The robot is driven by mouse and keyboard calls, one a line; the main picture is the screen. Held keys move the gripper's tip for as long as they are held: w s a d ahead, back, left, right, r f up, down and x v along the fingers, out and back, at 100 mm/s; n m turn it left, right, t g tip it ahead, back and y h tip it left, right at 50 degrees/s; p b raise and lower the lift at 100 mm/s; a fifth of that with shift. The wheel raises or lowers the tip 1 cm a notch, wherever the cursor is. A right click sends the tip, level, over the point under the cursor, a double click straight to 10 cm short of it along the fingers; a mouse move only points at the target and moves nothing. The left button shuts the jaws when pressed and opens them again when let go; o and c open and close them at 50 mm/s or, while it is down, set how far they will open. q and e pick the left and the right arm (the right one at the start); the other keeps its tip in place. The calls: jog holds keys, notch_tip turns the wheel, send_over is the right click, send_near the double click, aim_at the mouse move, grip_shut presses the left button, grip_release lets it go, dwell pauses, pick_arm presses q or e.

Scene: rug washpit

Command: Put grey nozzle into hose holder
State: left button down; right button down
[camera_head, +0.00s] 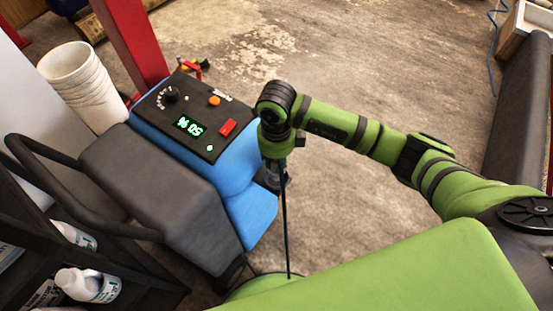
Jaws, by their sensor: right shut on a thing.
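My right gripper (272,183) points down beside the blue machine's right side, partly hidden by its own wrist. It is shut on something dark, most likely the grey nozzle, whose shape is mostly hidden. A thin dark line (285,225), a hose or a lance, runs down from the gripper toward the floor. I cannot make out the hose holder clearly. My left gripper is out of view.
The blue machine (253,205) has a black control panel (176,112) with a lit display. Stacked white buckets (80,85) stand behind it by a red post (132,40). A dark shelf with white bottles (90,285) is at lower left. Open concrete floor (330,60) lies beyond.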

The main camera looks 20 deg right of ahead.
aim_at(277, 168)
jog(key=shift+f+b, duration=1.6)
jog(key=shift+f, duration=0.15)
jog(key=c, duration=0.9)
grip_release()
jog(key=shift+o, duration=0.2)
notch_tip(277, 168, up, 12)
